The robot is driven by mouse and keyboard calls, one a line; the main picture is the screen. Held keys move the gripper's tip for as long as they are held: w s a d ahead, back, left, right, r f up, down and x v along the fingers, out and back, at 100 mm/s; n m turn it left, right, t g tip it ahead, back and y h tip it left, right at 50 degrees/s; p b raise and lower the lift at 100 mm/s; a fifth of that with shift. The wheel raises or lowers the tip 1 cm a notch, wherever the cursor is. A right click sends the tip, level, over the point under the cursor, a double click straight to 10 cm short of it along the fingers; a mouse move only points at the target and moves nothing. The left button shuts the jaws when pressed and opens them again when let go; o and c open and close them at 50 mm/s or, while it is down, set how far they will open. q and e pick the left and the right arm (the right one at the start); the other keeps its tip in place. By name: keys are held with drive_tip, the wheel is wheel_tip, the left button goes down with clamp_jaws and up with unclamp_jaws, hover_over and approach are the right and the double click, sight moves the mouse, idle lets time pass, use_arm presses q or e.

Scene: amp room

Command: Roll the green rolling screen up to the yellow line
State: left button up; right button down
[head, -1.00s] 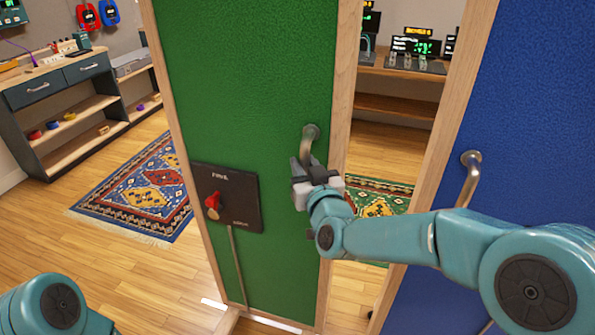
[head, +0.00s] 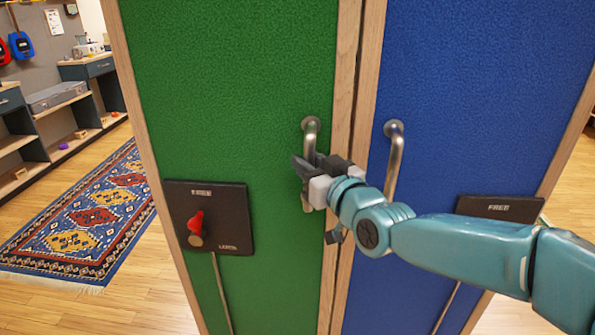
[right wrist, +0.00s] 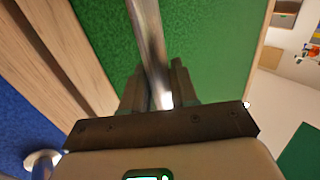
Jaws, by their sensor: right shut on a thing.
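The green rolling screen (head: 225,80) stands upright in front of me in a wooden frame, slightly tilted in the picture. Its metal handle (head: 311,128) is near its right edge. My right gripper (head: 308,182) is shut on this handle. The right wrist view shows the handle (right wrist: 148,45) running between the fingers (right wrist: 155,88). A black plate (head: 230,215) with a red knob (head: 195,225) is on the screen's lower left. My left gripper is not in view. I see no yellow line; the foot of the screen is cut off.
A blue screen (head: 455,90) with its own handle (head: 395,160) and black plate (head: 500,208) stands close at the green screen's right. At left are a patterned rug (head: 85,215), open wooden floor (head: 130,290) and shelving (head: 75,130) by the wall.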

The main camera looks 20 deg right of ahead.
drive_tip(key=shift+d, duration=0.2)
drive_tip(key=c, duration=1.2)
unclamp_jaws()
drive_tip(key=shift+o, duration=0.8)
drive_tip(key=shift+s+d, duration=0.15)
drive_tip(key=shift+d, duration=0.05)
drive_tip(key=shift+a, duration=0.25)
drive_tip(key=s+d+b, duration=0.1)
drive_tip(key=s+d, duration=0.1)
drive_tip(key=s, duration=1.4)
drive_tip(key=shift+d, duration=0.25)
